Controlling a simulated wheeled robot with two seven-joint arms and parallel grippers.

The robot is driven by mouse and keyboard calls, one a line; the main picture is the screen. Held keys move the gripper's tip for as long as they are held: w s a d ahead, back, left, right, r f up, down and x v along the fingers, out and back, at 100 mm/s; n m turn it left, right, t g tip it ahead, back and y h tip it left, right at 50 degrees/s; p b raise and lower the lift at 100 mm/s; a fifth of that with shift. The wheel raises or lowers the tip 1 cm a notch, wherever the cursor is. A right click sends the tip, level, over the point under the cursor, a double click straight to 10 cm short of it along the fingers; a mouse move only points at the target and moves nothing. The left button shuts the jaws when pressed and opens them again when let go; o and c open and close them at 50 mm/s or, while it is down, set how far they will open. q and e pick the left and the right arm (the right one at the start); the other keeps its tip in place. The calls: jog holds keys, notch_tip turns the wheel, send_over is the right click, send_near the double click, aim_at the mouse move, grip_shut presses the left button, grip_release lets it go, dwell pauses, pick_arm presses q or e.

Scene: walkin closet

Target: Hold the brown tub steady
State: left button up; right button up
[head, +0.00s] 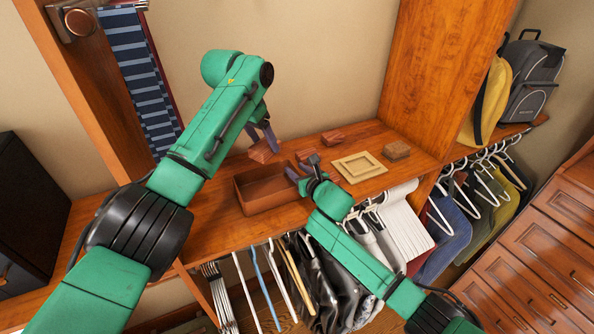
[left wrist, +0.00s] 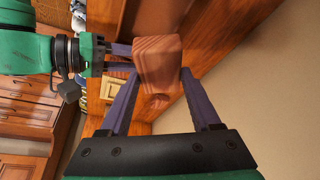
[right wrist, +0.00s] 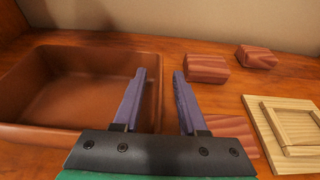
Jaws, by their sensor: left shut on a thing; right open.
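The brown tub (head: 272,200) is an open rectangular box standing upright on the wooden shelf; its inside looks empty. It fills the left of the right wrist view (right wrist: 30,85). My right gripper (head: 300,167) is open at the tub's right end. In the right wrist view (right wrist: 158,75) the tub's right wall appears to lie between the spread fingers; I cannot tell whether they touch it. My left gripper (head: 265,146) is shut on a reddish wooden block (head: 260,154), held above the tub's back edge. The block shows clearly between the fingers in the left wrist view (left wrist: 158,62).
Similar wooden blocks (head: 333,137) (right wrist: 206,68) lie on the shelf right of the tub. A pale square wooden frame (head: 360,166) and a brown box (head: 396,150) lie farther right. A wooden upright (head: 440,70) bounds the shelf. Clothes on hangers (head: 405,225) hang below.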

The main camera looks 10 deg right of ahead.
grip_shut()
dwell(1.4)
